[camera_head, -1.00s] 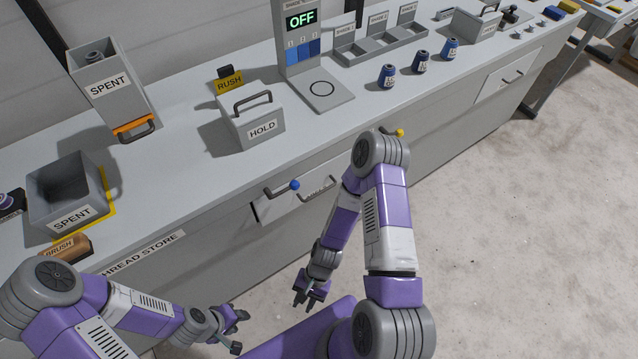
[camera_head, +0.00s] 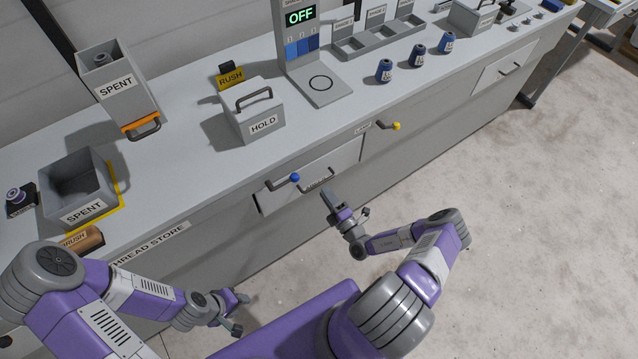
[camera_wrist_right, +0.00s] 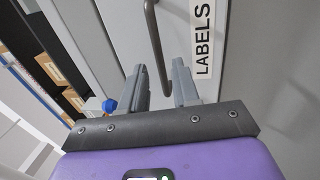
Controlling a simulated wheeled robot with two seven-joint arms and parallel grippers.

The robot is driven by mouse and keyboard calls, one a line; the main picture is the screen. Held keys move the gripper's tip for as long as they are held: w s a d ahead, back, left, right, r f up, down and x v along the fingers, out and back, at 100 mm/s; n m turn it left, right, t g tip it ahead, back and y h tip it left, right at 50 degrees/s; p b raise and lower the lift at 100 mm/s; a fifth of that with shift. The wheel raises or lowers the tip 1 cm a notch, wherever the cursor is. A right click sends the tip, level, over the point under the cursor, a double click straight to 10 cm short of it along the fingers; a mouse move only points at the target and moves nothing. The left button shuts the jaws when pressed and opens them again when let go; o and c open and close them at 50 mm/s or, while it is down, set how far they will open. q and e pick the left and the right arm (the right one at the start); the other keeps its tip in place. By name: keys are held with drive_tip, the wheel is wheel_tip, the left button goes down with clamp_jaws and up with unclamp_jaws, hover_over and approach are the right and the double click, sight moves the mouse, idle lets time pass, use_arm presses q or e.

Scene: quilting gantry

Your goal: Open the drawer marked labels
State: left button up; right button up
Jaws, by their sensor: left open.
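The labels drawer (camera_head: 345,158) is shut in the bench front. Its LABELS sign (camera_wrist_right: 205,40) reads clearly in the right wrist view; in the head view the sign is too small to read. Its grey bar handle (camera_head: 318,180) also shows in the right wrist view (camera_wrist_right: 153,32). My right gripper (camera_head: 328,200) is just in front of the drawer. In its wrist view the fingers (camera_wrist_right: 160,82) are apart, with the handle's lower part seen between them; I cannot tell whether they touch it. My left gripper (camera_head: 239,311) is open and empty, low at the left.
A blue-knobbed lever (camera_head: 294,178) sits left of the handle; its knob also shows in the right wrist view (camera_wrist_right: 109,105). A yellow knob (camera_head: 396,126) is to the right. The HOLD box (camera_head: 252,118) stands on the bench above. The floor (camera_head: 520,220) at right is clear.

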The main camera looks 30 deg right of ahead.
sight(319, 184)
drive_tip(key=x, duration=0.5)
drive_tip(key=shift+a, duration=0.1)
clamp_jaws()
